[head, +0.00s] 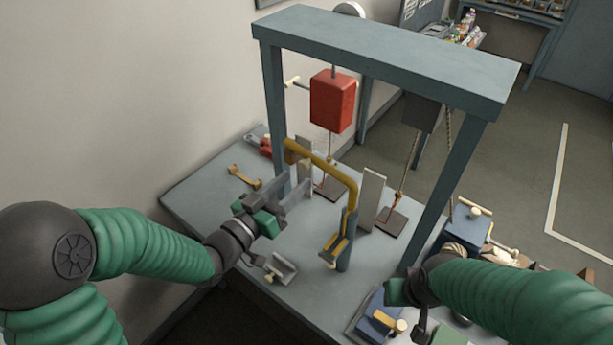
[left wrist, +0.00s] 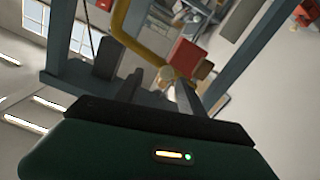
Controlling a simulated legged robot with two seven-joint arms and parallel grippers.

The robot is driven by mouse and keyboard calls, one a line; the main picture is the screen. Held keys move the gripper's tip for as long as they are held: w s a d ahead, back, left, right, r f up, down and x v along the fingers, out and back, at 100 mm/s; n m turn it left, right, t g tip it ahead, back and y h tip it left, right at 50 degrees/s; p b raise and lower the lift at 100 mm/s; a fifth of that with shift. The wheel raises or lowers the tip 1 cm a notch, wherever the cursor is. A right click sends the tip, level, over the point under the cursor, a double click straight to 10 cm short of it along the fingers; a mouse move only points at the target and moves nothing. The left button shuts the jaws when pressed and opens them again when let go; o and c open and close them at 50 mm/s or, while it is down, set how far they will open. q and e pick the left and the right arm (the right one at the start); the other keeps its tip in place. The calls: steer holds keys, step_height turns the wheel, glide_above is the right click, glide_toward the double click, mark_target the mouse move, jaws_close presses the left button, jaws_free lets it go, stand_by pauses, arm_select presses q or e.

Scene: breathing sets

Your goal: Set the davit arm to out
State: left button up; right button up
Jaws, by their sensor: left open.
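The davit arm (head: 326,167) is a bent yellow tube on a short blue-grey post (head: 346,240). A yellow handle (head: 335,248) sits low on the post. My left gripper (head: 298,190) is open and empty, in front of and below the tip.
A blue-grey frame (head: 390,48) spans the table, with a red block (head: 333,100) and a dark block (head: 421,113) hanging from it. Upright plates (head: 373,200) stand behind the post. A grey bracket (head: 281,269) lies in front; a yellow part (head: 244,177) lies left.

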mark_target(302, 167)
arm_select(q)
steer(key=w, duration=0.1)
steer(key=w+d, duration=0.1)
steer(key=w, duration=0.1)
steer(key=w+p, duration=0.1)
steer(key=w, duration=0.1)
steer(key=shift+d, duration=0.35)
steer(key=shift+s+d, duration=0.15)
steer(key=shift+d, duration=0.3)
steer(key=c, duration=0.4)
steer(key=shift+c, duration=1.3)
steer(key=shift+w+a+f, duration=0.15)
steer(key=shift+w+a, duration=0.05)
steer(key=shift+a, duration=0.3)
jaws_close()
steer(key=shift+s+d, duration=0.15)
steer(key=shift+d, duration=0.1)
arm_select(e)
steer(key=shift+w+a+r, duration=0.1)
steer(key=shift+a+r, duration=0.2)
steer(key=shift+r, duration=0.2)
steer(key=shift+a+r, duration=0.25)
steer(key=shift+r, duration=0.25)
arm_select(q)
steer(key=shift+a, duration=0.1)
arm_select(e)
steer(key=shift+a, duration=0.1)
